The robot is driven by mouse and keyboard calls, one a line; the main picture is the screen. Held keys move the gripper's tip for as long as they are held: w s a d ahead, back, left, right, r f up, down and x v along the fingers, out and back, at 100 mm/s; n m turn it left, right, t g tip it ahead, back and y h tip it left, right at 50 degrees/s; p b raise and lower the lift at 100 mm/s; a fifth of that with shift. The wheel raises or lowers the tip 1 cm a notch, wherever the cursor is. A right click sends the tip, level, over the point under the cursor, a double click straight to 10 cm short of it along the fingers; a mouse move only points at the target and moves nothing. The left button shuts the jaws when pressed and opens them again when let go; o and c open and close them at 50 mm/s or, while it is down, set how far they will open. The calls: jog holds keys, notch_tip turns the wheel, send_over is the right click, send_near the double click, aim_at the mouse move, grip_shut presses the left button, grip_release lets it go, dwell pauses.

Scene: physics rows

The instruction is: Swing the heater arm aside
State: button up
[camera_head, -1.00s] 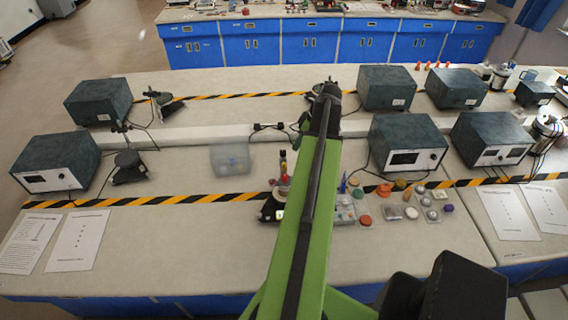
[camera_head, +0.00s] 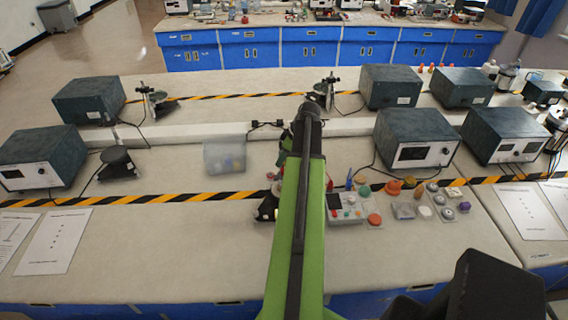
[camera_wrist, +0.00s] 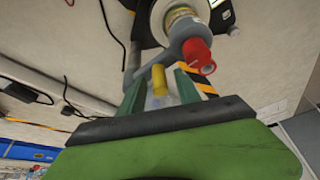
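In the wrist view a grey curved arm (camera_wrist: 134,50), probably the heater arm, bends around a pale cylinder (camera_wrist: 180,18) on a dark base. A red cap (camera_wrist: 199,55) stands out beside it. A small yellow piece, like a handle (camera_wrist: 159,79), shows between the two fingers of my gripper (camera_wrist: 160,90). The fingers look apart, with narrow gaps beside the yellow piece; contact is not clear. In the head view my green arm hides the gripper and most of this device.
A clear box (camera_head: 224,158) stands to the left on the bench. A panel with knobs (camera_head: 346,209) and several small coloured pieces lie to the right. Grey instrument boxes (camera_head: 414,138) stand behind them.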

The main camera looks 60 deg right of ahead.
jog(key=shift+r, duration=0.1)
grip_shut()
dwell(1.2)
jog(key=shift+d, duration=0.2)
jog(key=shift+s+a, duration=0.1)
jog(key=shift+s, duration=0.05)
